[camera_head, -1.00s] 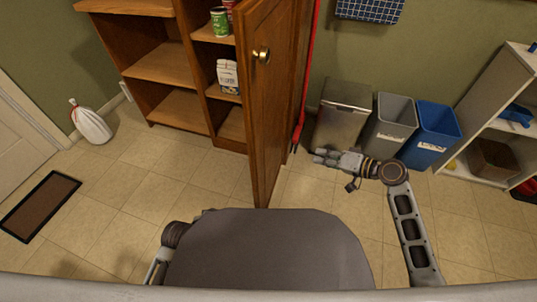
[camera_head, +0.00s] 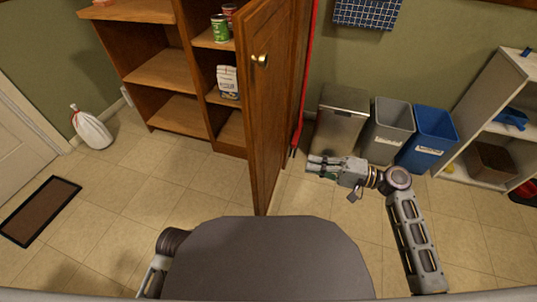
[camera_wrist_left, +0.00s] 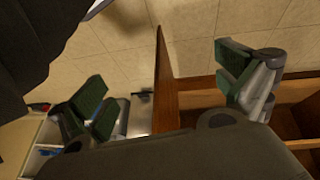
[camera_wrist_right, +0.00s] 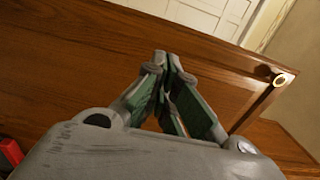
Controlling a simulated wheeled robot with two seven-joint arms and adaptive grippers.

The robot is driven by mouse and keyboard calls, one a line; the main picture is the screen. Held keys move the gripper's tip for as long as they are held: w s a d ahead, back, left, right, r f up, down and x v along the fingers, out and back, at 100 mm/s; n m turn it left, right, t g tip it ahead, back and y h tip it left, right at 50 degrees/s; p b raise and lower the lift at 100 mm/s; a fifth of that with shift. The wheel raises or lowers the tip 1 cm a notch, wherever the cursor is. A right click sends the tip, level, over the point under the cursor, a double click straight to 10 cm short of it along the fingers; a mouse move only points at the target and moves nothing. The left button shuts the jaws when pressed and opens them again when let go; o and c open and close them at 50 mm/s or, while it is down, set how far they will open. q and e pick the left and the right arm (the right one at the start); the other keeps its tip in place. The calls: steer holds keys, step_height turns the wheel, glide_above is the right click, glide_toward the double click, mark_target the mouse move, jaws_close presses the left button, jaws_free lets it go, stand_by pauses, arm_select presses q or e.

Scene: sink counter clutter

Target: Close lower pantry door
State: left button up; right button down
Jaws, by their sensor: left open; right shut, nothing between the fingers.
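The lower pantry door (camera_head: 262,130) is wooden with a brass knob (camera_head: 261,60). It stands swung open from the wooden pantry (camera_head: 163,66), whose shelves are exposed. My right gripper (camera_head: 312,164) is shut and empty, to the right of the door and apart from it in the head view. In the right wrist view its closed fingers (camera_wrist_right: 170,75) point toward the door's wood panel (camera_wrist_right: 60,60), with the knob (camera_wrist_right: 281,79) at the right. My left gripper (camera_wrist_left: 160,90) is open and empty in the left wrist view, with the door's edge (camera_wrist_left: 162,85) between its fingers in the background. The head view hides it.
A metal bin (camera_head: 338,122), a grey bin (camera_head: 389,130) and a blue bin (camera_head: 428,138) stand along the wall at right. A white bag (camera_head: 91,128) and a mat (camera_head: 38,210) lie at left. Cans (camera_head: 220,27) stand inside the pantry. The floor left of the door is clear.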

arm_select(q)
steer(key=shift+f, duration=0.1)
arm_select(e)
steer(key=shift+a, duration=0.15)
steer(key=b, duration=0.3)
glide_toward(259, 153)
steer(key=x, duration=0.5)
steer(key=shift+w+f, duration=0.1)
steer(key=shift+x, duration=1)
arm_select(q)
step_height(259, 153, down, 7)
steer(key=d+t, duration=0.1)
steer(key=shift+w+d+n+h, duration=0.15)
steer(key=shift+d+n+h, duration=0.15)
steer(key=shift+d+h, duration=0.1)
steer(key=shift+w+r, duration=0.15)
steer(key=shift+r, duration=0.2)
steer(key=shift+w+a+r, duration=0.1)
steer(key=shift+r, duration=0.15)
arm_select(e)
steer(key=shift+a, duration=0.25)
